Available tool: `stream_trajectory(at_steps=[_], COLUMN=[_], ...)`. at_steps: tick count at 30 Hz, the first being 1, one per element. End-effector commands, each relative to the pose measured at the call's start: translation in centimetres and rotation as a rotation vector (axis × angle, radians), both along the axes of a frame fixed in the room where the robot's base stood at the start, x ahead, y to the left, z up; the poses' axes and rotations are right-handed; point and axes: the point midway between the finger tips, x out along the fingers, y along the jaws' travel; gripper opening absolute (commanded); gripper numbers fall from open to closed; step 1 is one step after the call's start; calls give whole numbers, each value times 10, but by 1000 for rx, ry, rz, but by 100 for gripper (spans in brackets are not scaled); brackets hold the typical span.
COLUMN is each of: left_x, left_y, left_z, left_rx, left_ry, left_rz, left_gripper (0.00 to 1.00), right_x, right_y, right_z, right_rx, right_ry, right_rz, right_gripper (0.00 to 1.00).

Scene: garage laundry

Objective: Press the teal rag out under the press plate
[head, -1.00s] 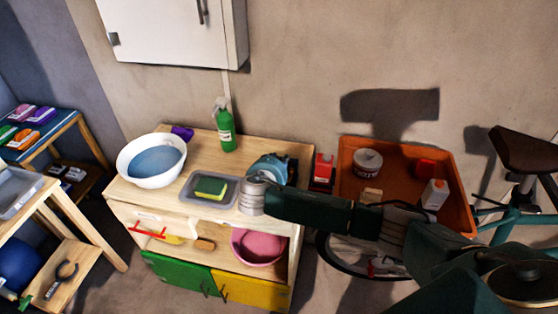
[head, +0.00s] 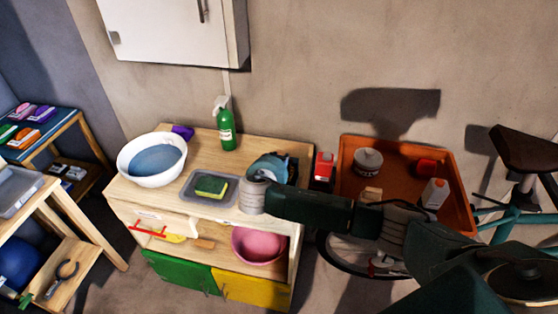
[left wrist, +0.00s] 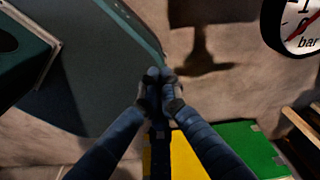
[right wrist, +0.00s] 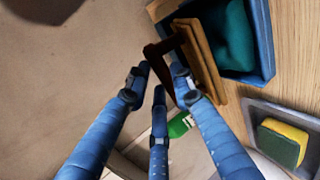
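The teal rag (right wrist: 228,32) lies in a small blue tub (right wrist: 262,50) in the right wrist view. A wooden press plate (right wrist: 206,62) with a dark brown handle (right wrist: 168,46) stands tilted up at the tub's edge. My right gripper (right wrist: 160,82) has its fingers spread, with the handle between them near the right finger; firm contact cannot be told. In the head view my right gripper (head: 256,184) is at the blue tub (head: 270,168) and hides part of it. My left gripper (left wrist: 162,78) is shut and empty, away from the bench.
On the wooden bench (head: 205,150) are a white bowl of water (head: 152,178), a grey tray (head: 222,196) with a sponge (head: 211,185), and a green spray bottle (head: 226,128). An orange crate (head: 396,222) stands right. A pink basin (head: 258,245) sits below.

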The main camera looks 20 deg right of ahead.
Motion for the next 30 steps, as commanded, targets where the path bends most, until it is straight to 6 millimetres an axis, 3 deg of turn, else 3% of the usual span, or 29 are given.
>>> stream_trajectory(at_steps=[1, 4, 10, 11, 14, 30], left_x=[0, 0, 0, 0, 0, 0], left_y=[0, 0, 0, 1, 1, 1], left_z=[-1, -1, -1, -1, 2, 36], left_rx=[0, 0, 1, 1, 1, 1], left_ry=[0, 0, 0, 0, 0, 1], left_rz=[0, 0, 0, 0, 0, 0], left_gripper=[0, 0, 0, 0, 0, 0], right_x=[-12, -12, -13, -7, -8, -33], right_y=[11, 10, 8, 9, 10, 30], right_z=[-22, -23, -23, -13, -11, 9], right_rx=[21, 21, 18, 13, 14, 12], right_ry=[44, 45, 46, 23, 23, 15], right_rz=[9, 8, 4, 8, 9, 11], right_gripper=[25, 42, 42, 42, 42, 42])
